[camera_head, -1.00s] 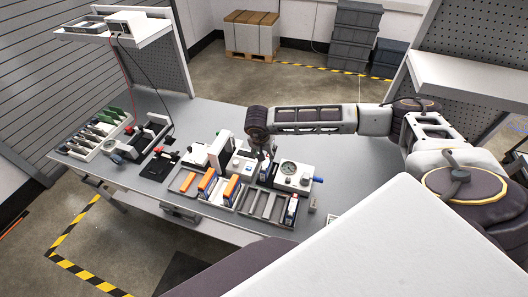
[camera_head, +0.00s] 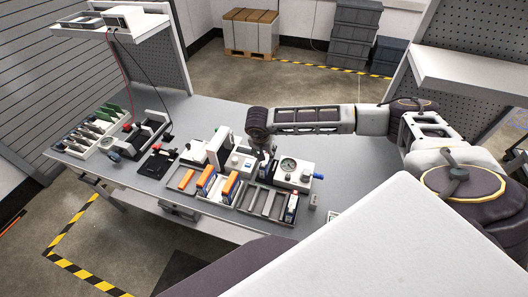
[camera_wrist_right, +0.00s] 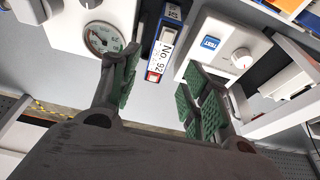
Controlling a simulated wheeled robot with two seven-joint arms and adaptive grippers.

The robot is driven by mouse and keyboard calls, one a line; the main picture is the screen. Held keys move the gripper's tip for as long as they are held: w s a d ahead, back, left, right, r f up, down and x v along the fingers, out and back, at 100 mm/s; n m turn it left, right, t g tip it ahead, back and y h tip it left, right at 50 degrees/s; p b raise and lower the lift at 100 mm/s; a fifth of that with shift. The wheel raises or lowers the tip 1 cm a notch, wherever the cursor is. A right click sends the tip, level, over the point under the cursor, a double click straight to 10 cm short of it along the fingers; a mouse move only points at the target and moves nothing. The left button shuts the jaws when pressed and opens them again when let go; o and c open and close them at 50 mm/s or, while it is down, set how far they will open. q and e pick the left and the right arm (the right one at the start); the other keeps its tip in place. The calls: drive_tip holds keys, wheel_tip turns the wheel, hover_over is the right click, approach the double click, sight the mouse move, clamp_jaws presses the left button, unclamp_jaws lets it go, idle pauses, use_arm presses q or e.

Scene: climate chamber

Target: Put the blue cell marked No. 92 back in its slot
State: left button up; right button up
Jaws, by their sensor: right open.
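The blue cell marked No. 92 (camera_wrist_right: 166,50) shows in the right wrist view, with a white label and a red mark at its lower end. It stands between the white gauge box (camera_wrist_right: 103,38) and the white TEST box (camera_wrist_right: 222,48). My right gripper (camera_wrist_right: 160,95) is open, one green-padded finger on each side of the cell's line, and holds nothing. In the head view my right gripper (camera_head: 264,155) points down over the gap between the two boxes and partly hides the cell (camera_head: 264,171). A grey slotted tray (camera_head: 251,212) has empty slots in front. My left gripper is not in view.
A blue-and-white cell (camera_head: 291,207) stands at the slotted tray's right end. Orange-topped cells (camera_head: 206,180) stand in the tray to its left. The bench at the back right is clear.

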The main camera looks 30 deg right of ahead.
sight(268, 160)
drive_tip(key=shift+b+x, duration=0.75)
drive_tip(key=shift+x, duration=0.6)
drive_tip(key=shift+b+x, duration=2.1)
drive_tip(key=shift+x, duration=0.4)
drive_tip(key=shift+c, duration=0.2)
drive_tip(key=shift+s, duration=0.1)
clamp_jaws()
drive_tip(key=shift+s+d, duration=0.35)
drive_tip(key=shift+s, duration=0.05)
drive_tip(key=shift+r, duration=0.2)
drive_tip(key=shift+w+r+p, duration=0.15)
drive_tip(key=shift+r+p, duration=1.85)
drive_tip(key=shift+r, duration=1.5)
